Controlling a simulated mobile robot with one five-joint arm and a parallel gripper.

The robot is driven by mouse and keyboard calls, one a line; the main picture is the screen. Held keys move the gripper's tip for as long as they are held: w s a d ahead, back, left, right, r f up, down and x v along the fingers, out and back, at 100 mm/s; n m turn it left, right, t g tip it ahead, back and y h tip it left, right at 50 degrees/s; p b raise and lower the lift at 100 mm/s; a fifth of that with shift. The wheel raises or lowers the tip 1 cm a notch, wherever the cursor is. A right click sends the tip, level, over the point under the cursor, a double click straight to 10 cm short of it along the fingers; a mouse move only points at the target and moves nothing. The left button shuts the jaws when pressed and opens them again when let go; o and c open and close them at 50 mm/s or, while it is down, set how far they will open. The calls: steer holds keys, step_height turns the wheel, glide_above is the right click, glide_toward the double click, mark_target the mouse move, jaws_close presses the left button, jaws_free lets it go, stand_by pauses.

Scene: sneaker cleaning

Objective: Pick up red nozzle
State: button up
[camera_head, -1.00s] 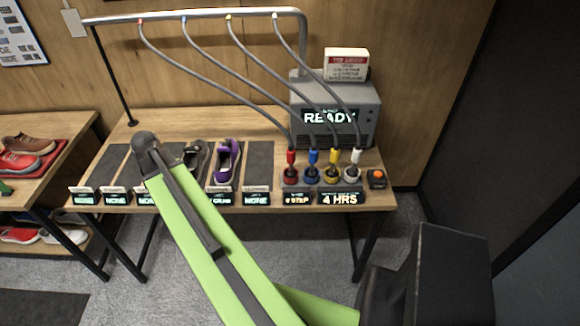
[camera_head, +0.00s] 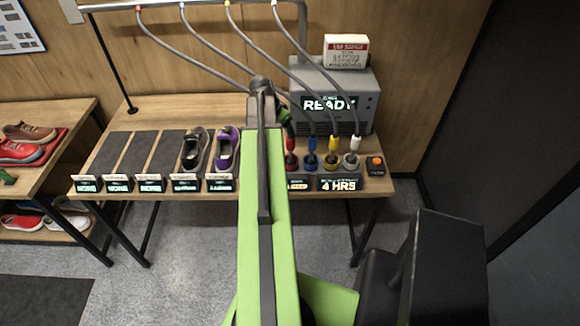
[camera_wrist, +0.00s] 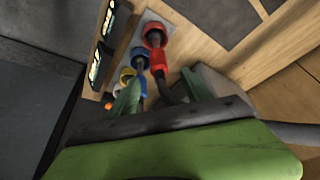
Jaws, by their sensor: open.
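The red nozzle (camera_head: 291,145) stands in its red holder at the left end of a row of coloured nozzles on the table. In the wrist view the red nozzle (camera_wrist: 157,61) sits in its red ring, with its dark hose running down between my fingers. My gripper (camera_head: 286,122) is open, close above and beside the red nozzle in the head view. In the wrist view my gripper (camera_wrist: 164,84) has one finger on each side of the hose. I cannot tell whether either finger touches it. My arm partly hides the area left of the nozzle.
Blue (camera_head: 312,148), yellow (camera_head: 333,148) and white (camera_head: 354,148) nozzles stand close to the right. Their hoses hang from an overhead rail. A grey machine (camera_head: 350,88) reading READY stands behind. A purple shoe (camera_head: 226,150) and a dark shoe (camera_head: 193,150) are to the left.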

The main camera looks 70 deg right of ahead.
mark_target(288, 138)
steer(key=b+x, duration=0.4)
steer(key=x, duration=0.3)
steer(key=shift+w+a+b, duration=0.1)
steer(key=shift+a+b, duration=0.05)
steer(key=shift+b, duration=0.25)
steer(key=shift+d+f, duration=0.2)
steer(key=shift+f, duration=0.1)
steer(key=b+x, duration=0.5)
steer(key=shift+s+a+f, duration=0.15)
steer(key=shift+s, duration=0.3)
steer(key=shift+r, duration=0.25)
jaws_close()
